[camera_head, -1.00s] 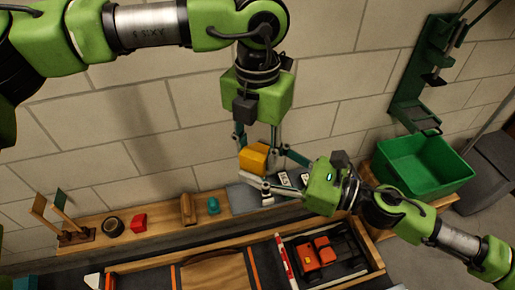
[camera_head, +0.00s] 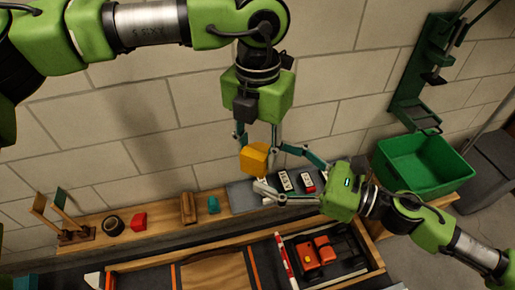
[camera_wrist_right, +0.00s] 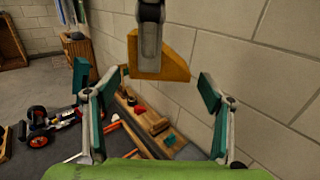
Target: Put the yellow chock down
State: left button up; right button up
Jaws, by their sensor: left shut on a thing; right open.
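The yellow chock (camera_head: 254,160) hangs in the air above the wooden shelf, held from above by my left gripper (camera_head: 257,138). In the right wrist view the chock (camera_wrist_right: 162,68) shows as a wedge under a grey finger of my left gripper (camera_wrist_right: 149,38). My right gripper (camera_head: 269,168) is open beside the chock, on its right side. In the wrist view its two fingers (camera_wrist_right: 143,76) stand wide apart on either side of the chock. No clear contact between them and the chock shows.
The wooden shelf (camera_head: 163,213) along the wall bears a black roll (camera_head: 113,225), a red block (camera_head: 139,222), a teal piece (camera_head: 213,205) and labelled cards (camera_head: 285,181). A green bin (camera_head: 425,165) stands at right. An orange-red car (camera_head: 315,256) lies in a tray in front.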

jog(key=v, duration=0.8)
jog(key=w+d+f+m+t+h, duration=0.3)
jog(key=w+d+f+m+h, duration=0.15)
jog(key=d+f+m, duration=0.4)
jog(key=w+d+f+m+t+h, duration=0.35)
jog(key=w+d+f+m, duration=0.25)
jog(key=d+f+m, duration=0.3)
jog(key=s+d+f+m+g+h, duration=0.1)
jog(key=s+d+f+m+h, duration=0.2)
jog(key=f+m, duration=0.55)
jog(key=s+d+f+m+g+h, duration=0.2)
jog(key=d+f+m+h, duration=0.15)
jog(key=f, duration=0.95)
jog(key=s+a+f+m+g+h, duration=0.15)
jog(key=s+f+m+g, duration=0.25)
jog(key=s+f+m, duration=0.8)
jog(key=s+a+f+m+g, duration=0.1)
jog(key=s+a+f+g, duration=0.1)
jog(key=s+f, duration=0.3)
jog(key=s+a+f+m+g, duration=0.2)
jog(key=s+a+f, duration=0.3)
jog(key=s, duration=0.7)
jog(key=s+a+f+m+g, duration=0.1)
jog(key=s+a+f+g, duration=0.1)
jog(key=s+a+f, duration=0.2)
jog(key=s+f, duration=0.2)
jog(key=s, duration=0.2)
jog(key=shift+s+a+m+g, duration=0.15)
jog(key=shift+s+m+g, duration=0.1)
jog(key=shift+m+g, duration=0.1)
